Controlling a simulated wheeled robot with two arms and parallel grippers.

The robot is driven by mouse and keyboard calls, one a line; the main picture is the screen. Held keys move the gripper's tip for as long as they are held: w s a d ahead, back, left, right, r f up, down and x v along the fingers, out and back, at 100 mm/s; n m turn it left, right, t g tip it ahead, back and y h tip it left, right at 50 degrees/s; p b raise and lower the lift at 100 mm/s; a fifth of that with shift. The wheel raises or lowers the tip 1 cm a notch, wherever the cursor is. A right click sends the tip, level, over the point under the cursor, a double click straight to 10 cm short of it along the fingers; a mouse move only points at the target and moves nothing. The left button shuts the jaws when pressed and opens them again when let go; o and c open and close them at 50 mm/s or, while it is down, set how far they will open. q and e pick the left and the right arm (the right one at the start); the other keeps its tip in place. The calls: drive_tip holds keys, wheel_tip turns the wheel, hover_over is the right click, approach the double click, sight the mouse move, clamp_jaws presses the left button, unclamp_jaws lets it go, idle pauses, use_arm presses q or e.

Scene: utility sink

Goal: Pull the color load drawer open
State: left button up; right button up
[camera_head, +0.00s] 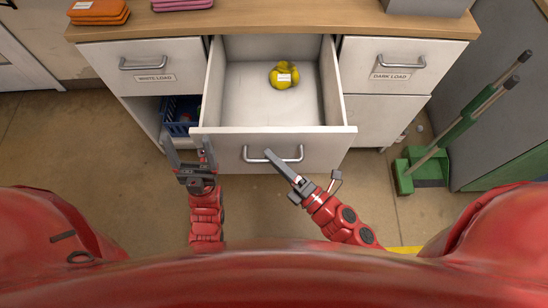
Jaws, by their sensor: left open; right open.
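The middle drawer (273,146) between the white load and dark load drawers is pulled well out from the cabinet. Its own label is not visible. Its metal bar handle (273,159) is on the front face. A yellow item (285,77) with a white tag lies inside on the drawer floor. My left gripper (190,148) is open and empty at the left end of the drawer front. My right gripper (290,170) is by the handle, one finger reaching close to or over it; whether it touches is unclear. It is open and holds nothing that I can see.
The white load drawer (150,64) and dark load drawer (387,65) are shut. A blue basket (180,116) sits in the open space below left. Folded orange (98,11) and pink cloths (180,3) lie on the wooden counter. A green dustpan and broom (432,163) stand at right.

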idle(0.3)
drive_tip(key=shift+s+d+p, duration=0.25)
drive_tip(key=shift+d+p, duration=0.1)
drive_tip(key=shift+d, duration=0.1)
drive_tip(key=p+v, duration=0.6)
drive_tip(key=v, duration=1)
drive_tip(key=shift+s, duration=0.25)
drive_tip(key=shift+f, duration=0.15)
